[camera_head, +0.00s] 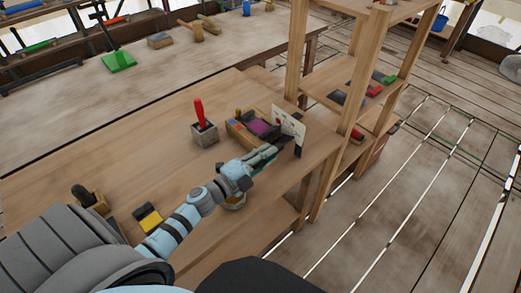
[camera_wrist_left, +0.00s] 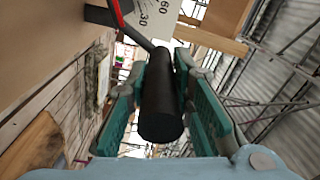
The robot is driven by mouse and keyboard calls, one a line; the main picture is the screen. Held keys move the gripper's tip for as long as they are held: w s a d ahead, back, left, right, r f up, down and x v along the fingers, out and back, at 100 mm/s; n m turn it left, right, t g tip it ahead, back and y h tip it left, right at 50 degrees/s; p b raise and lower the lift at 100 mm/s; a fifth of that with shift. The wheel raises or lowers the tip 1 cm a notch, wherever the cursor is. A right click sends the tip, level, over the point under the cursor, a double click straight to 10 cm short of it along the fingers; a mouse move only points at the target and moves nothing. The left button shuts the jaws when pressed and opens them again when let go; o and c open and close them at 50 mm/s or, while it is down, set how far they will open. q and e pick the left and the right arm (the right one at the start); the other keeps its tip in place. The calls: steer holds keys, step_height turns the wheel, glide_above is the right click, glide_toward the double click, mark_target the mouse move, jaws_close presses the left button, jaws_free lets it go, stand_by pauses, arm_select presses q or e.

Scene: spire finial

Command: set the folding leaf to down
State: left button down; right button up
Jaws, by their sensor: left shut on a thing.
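My left gripper (camera_head: 276,150) reaches over the near right part of the wooden bench. It is shut on a black round handle (camera_wrist_left: 162,108), which lies between its two green-padded fingers in the left wrist view. The handle's dark end also shows in the head view (camera_head: 298,149). A white scale plate (camera_head: 288,122) stands upright beside it. I cannot make out the folding leaf as a separate piece. My right gripper is not in view.
A tray with a purple item (camera_head: 258,127) sits left of the plate. A grey block with a red handle (camera_head: 204,130) stands farther left. A wooden shelf post (camera_head: 341,140) rises close on the right. A yellow-and-black block (camera_head: 148,217) lies near my forearm.

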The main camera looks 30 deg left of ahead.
arm_select(q)
steer(key=f+m+b, duration=0.1)
steer(key=d+f+m, duration=0.1)
steer(key=d+f+m+b, duration=0.1)
steer(key=shift+s+f+m+b, duration=0.25)
steer(key=shift+m+b, duration=0.1)
steer(key=shift+m, duration=0.05)
steer(key=shift+s+d+f+b, duration=0.1)
steer(key=shift+f+b, duration=0.3)
steer(key=shift+f, duration=0.25)
steer(key=c, duration=1.4)
jaws_free()
steer(key=shift+d, duration=0.1)
steer(key=v, duration=1.2)
steer(key=shift+s, duration=0.1)
